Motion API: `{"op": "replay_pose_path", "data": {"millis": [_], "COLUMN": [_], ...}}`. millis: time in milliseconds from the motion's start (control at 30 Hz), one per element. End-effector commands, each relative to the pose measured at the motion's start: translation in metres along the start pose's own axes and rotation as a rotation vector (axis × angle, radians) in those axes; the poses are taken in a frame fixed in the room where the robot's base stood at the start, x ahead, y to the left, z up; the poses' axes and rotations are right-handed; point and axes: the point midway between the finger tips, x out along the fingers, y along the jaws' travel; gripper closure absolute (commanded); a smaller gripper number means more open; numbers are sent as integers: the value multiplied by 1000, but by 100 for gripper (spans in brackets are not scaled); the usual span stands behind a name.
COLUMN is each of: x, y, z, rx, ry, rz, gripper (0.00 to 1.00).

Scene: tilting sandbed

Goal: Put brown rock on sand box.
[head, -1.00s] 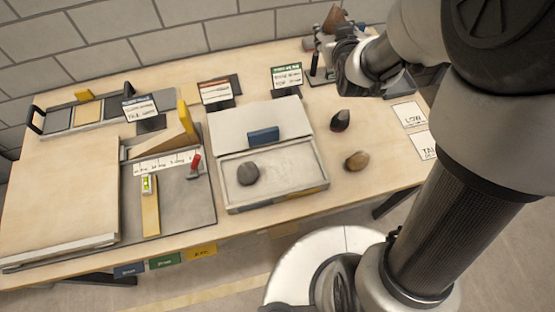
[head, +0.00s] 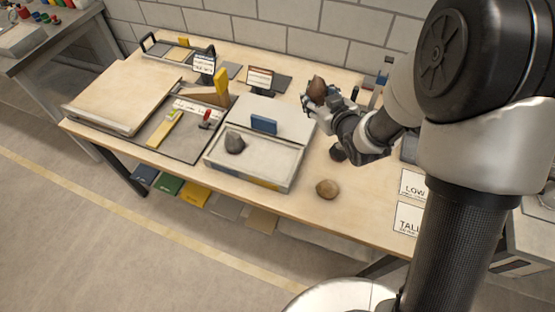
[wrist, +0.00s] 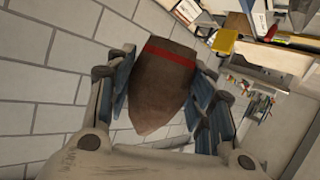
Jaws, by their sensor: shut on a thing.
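My gripper (head: 325,98) is shut on a brown rock (head: 317,86) and holds it raised above the table, near the back right corner of the sand box. In the wrist view the rock (wrist: 158,92) has a red band and sits between both fingers, its narrow end toward the camera. The sand box (head: 268,157) is a shallow pale tray. A dark grey rock (head: 235,143) lies in its left part, and a blue block (head: 264,123) stands at its back edge.
A tan rock (head: 327,188) lies on the table right of the sand box. A dark rock (head: 337,153) is partly hidden by my arm. Signs (head: 259,78) stand behind the box. The right and middle of the sand are clear.

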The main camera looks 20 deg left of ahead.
Motion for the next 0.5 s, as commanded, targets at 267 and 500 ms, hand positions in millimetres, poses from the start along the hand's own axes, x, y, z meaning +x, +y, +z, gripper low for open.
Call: {"op": "replay_pose_path", "data": {"millis": [267, 500], "x": [21, 32], "y": [-107, -129], "z": [11, 38], "rx": [-103, -120], "ry": [46, 52], "rz": [-253, -296], "gripper": [94, 94]}}
